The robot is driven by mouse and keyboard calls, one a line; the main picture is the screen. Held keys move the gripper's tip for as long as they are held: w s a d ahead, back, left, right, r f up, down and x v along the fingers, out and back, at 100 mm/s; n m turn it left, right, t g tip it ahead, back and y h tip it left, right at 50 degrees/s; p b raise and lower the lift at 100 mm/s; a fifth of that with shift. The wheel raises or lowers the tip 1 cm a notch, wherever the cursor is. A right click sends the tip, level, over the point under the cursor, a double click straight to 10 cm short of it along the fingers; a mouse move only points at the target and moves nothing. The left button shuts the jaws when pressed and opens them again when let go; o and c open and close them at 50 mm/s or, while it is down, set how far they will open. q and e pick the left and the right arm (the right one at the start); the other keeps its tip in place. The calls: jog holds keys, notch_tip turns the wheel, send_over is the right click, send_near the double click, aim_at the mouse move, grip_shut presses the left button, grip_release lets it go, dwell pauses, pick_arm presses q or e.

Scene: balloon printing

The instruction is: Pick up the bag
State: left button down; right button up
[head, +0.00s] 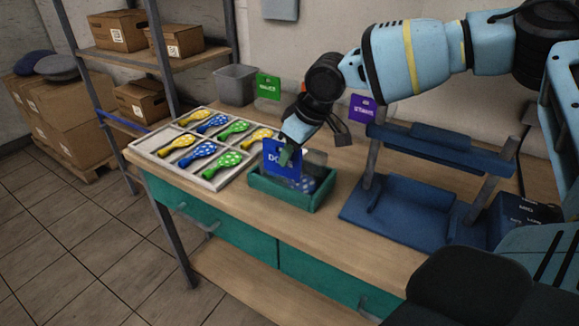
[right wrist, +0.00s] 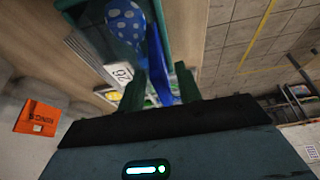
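My right gripper (head: 290,155) is over the small green tray (head: 262,192) on the bench, behind a blue card (head: 276,168) with white lettering. In the tray lies a blue balloon with white dots (head: 304,184), and a greyish see-through patch (head: 315,158) above it may be the bag; its outline is unclear. In the right wrist view my two green fingers (right wrist: 160,88) stand apart, with a blue strip showing between them. The dotted balloon (right wrist: 125,22) is just beyond the fingertips. I cannot tell whether anything touches the fingers. My left gripper is out of view.
A pale sorting tray (head: 150,150) of yellow, blue and green balloons is left of the green tray. A blue stand (head: 400,208) is to the right. A grey bin (head: 236,84) and green sign (head: 268,87) are behind. Shelves with cardboard boxes (head: 118,30) stand at left.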

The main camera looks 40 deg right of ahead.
grip_shut()
jog(key=shift+r, duration=0.1)
